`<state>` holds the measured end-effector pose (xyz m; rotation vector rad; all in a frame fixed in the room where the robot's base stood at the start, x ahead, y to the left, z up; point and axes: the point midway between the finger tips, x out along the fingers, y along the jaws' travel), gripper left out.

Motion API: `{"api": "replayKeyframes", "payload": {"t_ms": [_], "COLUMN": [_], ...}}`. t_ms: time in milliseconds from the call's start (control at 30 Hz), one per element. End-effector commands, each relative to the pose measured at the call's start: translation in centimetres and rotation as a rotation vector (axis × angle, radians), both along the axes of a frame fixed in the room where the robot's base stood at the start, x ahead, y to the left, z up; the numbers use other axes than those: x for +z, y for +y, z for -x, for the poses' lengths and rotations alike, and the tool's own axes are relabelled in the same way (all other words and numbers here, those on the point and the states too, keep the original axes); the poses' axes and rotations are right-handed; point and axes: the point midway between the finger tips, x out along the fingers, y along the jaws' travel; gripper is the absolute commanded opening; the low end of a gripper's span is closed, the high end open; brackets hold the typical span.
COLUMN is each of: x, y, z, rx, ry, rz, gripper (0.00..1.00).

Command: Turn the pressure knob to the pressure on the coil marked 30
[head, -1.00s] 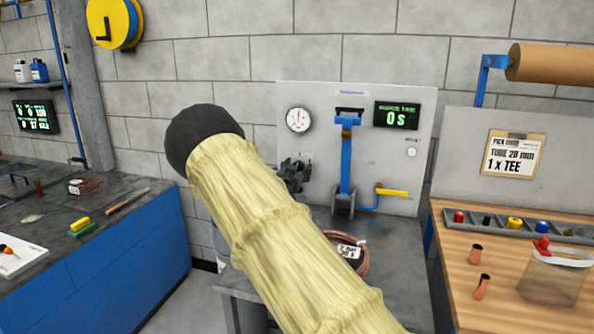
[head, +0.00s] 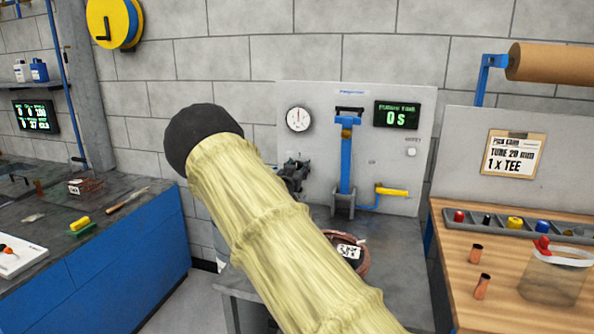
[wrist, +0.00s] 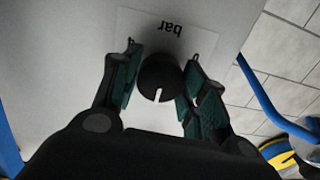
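The pressure knob (wrist: 157,77) is a round black knob with a white mark at its lower edge in the wrist view, beside an upside-down "bar" label. The fingers of my gripper (wrist: 160,85), with green pads, stand on either side of it. I cannot tell whether both pads touch it. In the head view my gripper (head: 293,174) is dark and small in front of the grey panel (head: 390,150), hiding the knob. The round white pressure gauge (head: 298,119) is above it, its needle near upright. A reddish coil (head: 364,262) with a white tag lies below, partly behind my arm; its number is unreadable.
A blue lever (head: 346,160) and a yellow-handled valve (head: 391,192) are on the panel to the right of my gripper. A wooden bench (head: 450,235) with fittings stands at right, a blue bench (head: 120,250) at left.

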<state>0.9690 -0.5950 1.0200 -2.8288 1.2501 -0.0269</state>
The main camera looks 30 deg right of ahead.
Motion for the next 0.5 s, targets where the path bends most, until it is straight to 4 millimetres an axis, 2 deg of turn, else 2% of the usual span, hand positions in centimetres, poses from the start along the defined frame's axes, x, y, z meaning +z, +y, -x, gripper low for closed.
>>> {"api": "replayKeyframes", "payload": {"t_ms": [33, 100, 500], "x": [-0.02, -0.02, 0.02], "y": [0.01, 0.01, 0.42], "z": [0.01, 0.01, 0.27], "rx": [0.000, 0.000, 0.001], "ry": [0.000, 0.000, -0.001], "rz": [0.000, 0.000, -0.001], "gripper": [0.56, 0.64, 0.64]}}
